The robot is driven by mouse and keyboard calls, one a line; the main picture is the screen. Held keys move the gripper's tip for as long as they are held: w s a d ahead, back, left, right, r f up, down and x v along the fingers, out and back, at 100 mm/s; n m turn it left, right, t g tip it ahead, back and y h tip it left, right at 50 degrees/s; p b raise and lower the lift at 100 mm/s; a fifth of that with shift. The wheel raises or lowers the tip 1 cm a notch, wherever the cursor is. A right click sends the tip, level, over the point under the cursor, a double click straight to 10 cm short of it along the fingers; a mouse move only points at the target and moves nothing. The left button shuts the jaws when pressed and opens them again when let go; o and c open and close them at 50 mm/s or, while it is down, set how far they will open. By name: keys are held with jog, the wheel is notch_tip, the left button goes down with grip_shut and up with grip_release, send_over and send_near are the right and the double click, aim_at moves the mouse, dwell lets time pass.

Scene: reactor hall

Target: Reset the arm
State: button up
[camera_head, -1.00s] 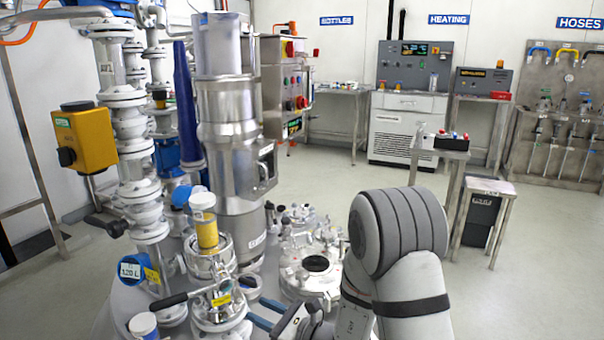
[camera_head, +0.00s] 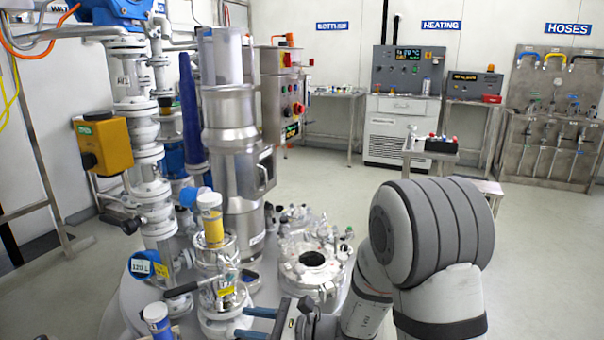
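My arm (camera_head: 430,235) rises in the lower right, with its large grey ribbed joint in front of the floor. My gripper (camera_head: 242,322) is low in the picture, partly cut off by the bottom edge. Its two blue fingers point left and stand apart, with nothing visible held between them. The fingertips are close to the white flanged valve (camera_head: 222,322) on the reactor lid; I cannot tell whether they touch it. A black lever handle (camera_head: 185,289) and a yellow-banded sight piece (camera_head: 211,222) are just above and left of the gripper.
A steel column (camera_head: 232,150), white piping (camera_head: 140,140) and a yellow box (camera_head: 103,146) stand left. A small stand with a black tray (camera_head: 441,146) is behind my arm. The floor (camera_head: 345,185) is clear mid-right.

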jog(key=s+d+r+n+g+h+p, duration=0.3)
jog(key=s+d+r+n+h+p, duration=0.15)
jog(key=s+r+n, duration=0.2)
jog(key=s+d+r+n+g+h+p, duration=0.3)
jog(key=s+r+n+p, duration=0.2)
jog(key=s+r, duration=0.15)
jog(key=s+d+r+n+t+h+p, duration=0.1)
jog(key=d+r+n+t+h+p, duration=0.1)
jog(key=d, duration=0.7)
jog(key=s+d+r+n+t+h+p, duration=0.1)
jog(key=d+r+n+t+h+p, duration=0.1)
jog(key=d+r+n+h+p, duration=0.2)
jog(key=d+r+h+p, duration=0.1)
jog(key=d+r+h, duration=0.2)
jog(key=d+r, duration=0.1)
jog(key=shift+s+d+t+p, duration=0.3)
jog(key=shift+s+d+t, duration=0.1)
jog(key=shift+d, duration=0.15)
